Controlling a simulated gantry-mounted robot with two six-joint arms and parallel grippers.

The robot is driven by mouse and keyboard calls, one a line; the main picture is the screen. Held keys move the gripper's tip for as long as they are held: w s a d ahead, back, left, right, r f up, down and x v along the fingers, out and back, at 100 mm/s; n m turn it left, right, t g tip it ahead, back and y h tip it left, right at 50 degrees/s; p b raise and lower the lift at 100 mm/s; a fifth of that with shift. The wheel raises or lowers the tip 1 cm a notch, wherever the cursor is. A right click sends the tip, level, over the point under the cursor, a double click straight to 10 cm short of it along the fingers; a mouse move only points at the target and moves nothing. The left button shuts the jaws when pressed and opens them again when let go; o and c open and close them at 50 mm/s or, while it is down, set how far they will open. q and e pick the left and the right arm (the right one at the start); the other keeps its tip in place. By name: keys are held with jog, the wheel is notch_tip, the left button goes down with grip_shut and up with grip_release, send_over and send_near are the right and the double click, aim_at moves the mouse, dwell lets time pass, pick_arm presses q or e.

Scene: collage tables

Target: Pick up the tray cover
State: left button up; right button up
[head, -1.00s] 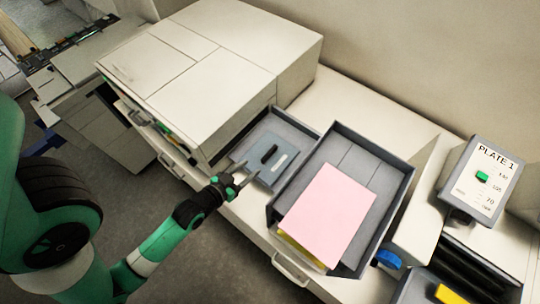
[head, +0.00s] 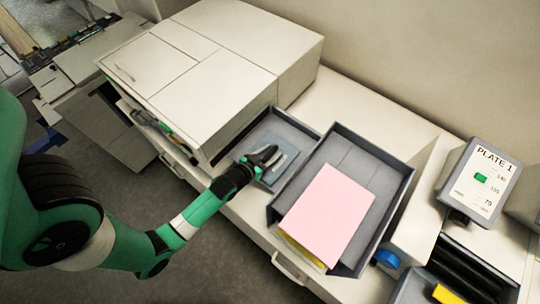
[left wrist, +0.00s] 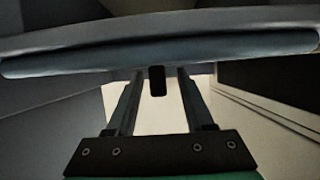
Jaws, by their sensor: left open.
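The tray cover (head: 287,156) is a flat blue-grey panel lying in a small grey tray (head: 303,133) in the head view. A small dark handle stands on it, now hidden in that view by my gripper. My left gripper (head: 268,155) is over the cover, with its fingers around the handle area. In the left wrist view the fingers (left wrist: 157,82) are apart, and the dark handle (left wrist: 157,80) shows between their tips. The cover's edge (left wrist: 160,56) runs across that view as a wide grey-blue band. My right gripper is not in view.
A large white boxy machine (head: 220,60) stands close at the left of the small tray. A deeper grey tray (head: 375,165) with a pink sheet (head: 326,215) is close at its right. A "PLATE 1" display (head: 482,180) stands further right.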

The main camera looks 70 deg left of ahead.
pick_arm(q)
jog(key=shift+c, duration=0.3)
grip_shut()
